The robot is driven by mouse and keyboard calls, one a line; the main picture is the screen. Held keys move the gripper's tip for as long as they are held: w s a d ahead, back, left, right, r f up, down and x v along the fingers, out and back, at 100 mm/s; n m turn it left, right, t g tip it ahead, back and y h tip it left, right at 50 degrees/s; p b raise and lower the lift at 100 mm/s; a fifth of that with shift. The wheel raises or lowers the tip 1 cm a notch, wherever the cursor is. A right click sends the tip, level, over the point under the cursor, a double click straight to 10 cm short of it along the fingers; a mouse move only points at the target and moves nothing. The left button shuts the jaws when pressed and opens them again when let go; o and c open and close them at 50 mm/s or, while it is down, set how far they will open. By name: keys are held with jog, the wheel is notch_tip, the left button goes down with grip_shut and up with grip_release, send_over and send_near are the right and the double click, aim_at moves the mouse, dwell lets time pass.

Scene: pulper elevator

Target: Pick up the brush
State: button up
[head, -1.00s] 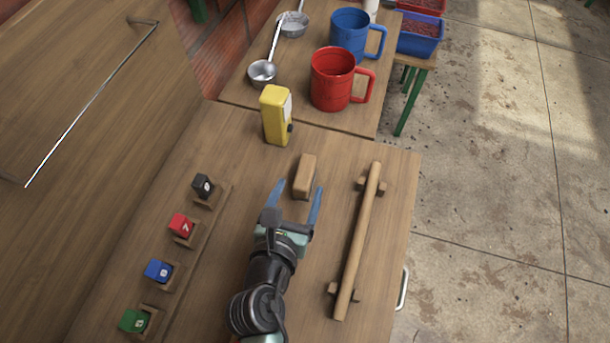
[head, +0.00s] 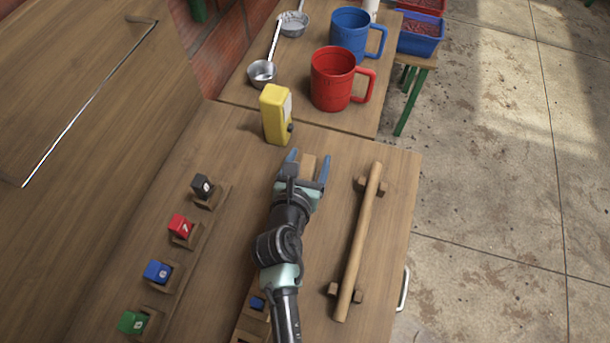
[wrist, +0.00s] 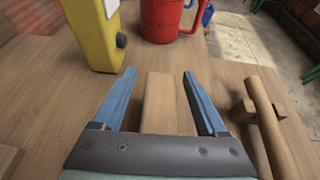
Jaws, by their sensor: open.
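The brush is a small wooden block (head: 308,165) lying on the wooden table; no bristles show. In the head view my gripper mostly covers it, and only its far end shows. In the wrist view the brush (wrist: 159,103) lies between the two blue fingers, with a gap on each side. My gripper (head: 308,168) is open, its fingers on either side of the brush. In the wrist view the gripper (wrist: 159,85) points along the block toward its far end. The near end of the brush is hidden behind the gripper's palm.
A yellow device (head: 276,115) stands just beyond the brush on the left. A wooden rod (head: 360,240) on supports lies to the right. Red (head: 333,80) and blue (head: 350,35) mugs stand farther back. Small coloured blocks, including a red one (head: 181,225), line the left.

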jog(key=shift+c, duration=0.2)
grip_shut()
jog(key=shift+r, duration=0.1)
notch_tip(320, 180, up, 10)
jog(key=p, duration=0.2)
jog(key=shift+p, duration=0.3)
